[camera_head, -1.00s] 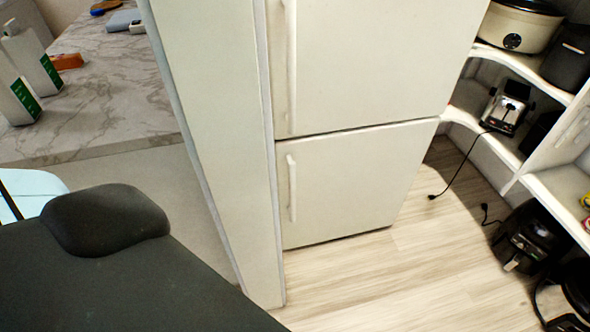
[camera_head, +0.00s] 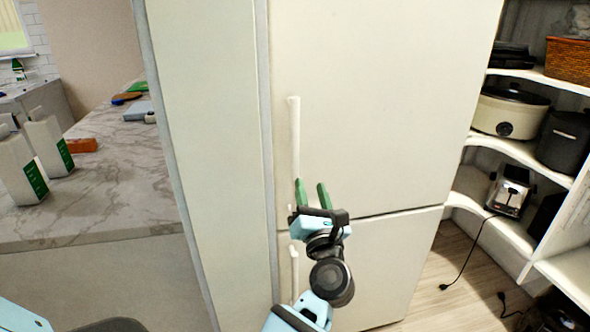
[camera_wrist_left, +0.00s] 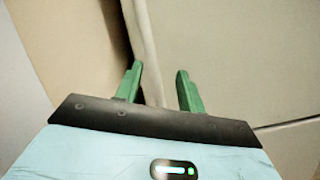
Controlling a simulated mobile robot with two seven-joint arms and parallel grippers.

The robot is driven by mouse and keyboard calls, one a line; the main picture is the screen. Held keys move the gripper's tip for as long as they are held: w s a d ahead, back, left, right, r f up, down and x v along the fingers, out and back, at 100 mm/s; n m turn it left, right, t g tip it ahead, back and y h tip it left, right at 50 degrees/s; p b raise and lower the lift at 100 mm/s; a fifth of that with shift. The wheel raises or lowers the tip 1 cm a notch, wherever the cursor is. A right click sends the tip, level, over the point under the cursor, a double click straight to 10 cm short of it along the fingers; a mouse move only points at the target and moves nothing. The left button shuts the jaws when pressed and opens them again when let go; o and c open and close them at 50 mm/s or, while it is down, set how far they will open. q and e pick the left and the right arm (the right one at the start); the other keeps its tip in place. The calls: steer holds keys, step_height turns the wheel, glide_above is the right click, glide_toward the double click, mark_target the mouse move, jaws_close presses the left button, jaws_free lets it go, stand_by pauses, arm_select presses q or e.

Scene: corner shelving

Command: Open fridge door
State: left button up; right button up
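The white fridge (camera_head: 385,95) has a large upper door and a smaller lower door, both closed against the body. The upper door has a long vertical white handle (camera_head: 294,135) near its left edge. The lower door has a similar handle (camera_head: 294,268), partly behind my arm. My left gripper (camera_head: 312,190) is open, its green fingers pointing up beside the lower part of the upper handle. In the left wrist view, the upper handle (camera_wrist_left: 141,40) runs down between the open fingers (camera_wrist_left: 158,76), nearer the left finger. No grip on it shows. My right gripper is not in view.
A tall pale panel (camera_head: 205,120) stands left of the fridge. Left of it is a marble counter (camera_head: 110,185) with white cartons (camera_head: 45,145). Corner shelves (camera_head: 520,150) on the right hold a slow cooker (camera_head: 508,112) and a toaster (camera_head: 509,190).

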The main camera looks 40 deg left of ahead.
mark_target(297, 168)
arm_select(q)
steer(key=n+g, duration=0.2)
steer(key=w+a+n+g, duration=0.1)
steer(key=n+g, duration=0.1)
steer(key=n, duration=0.1)
steer(key=w+n+g, duration=0.1)
steer(key=n+g, duration=0.1)
steer(key=n, duration=0.1)
steer(key=shift+a+r, duration=0.35)
steer(key=shift+a, duration=0.05)
steer(key=shift+p+x, duration=0.5)
steer(key=shift+x, duration=3.35)
steer(key=shift+s+a, duration=0.1)
jaws_close()
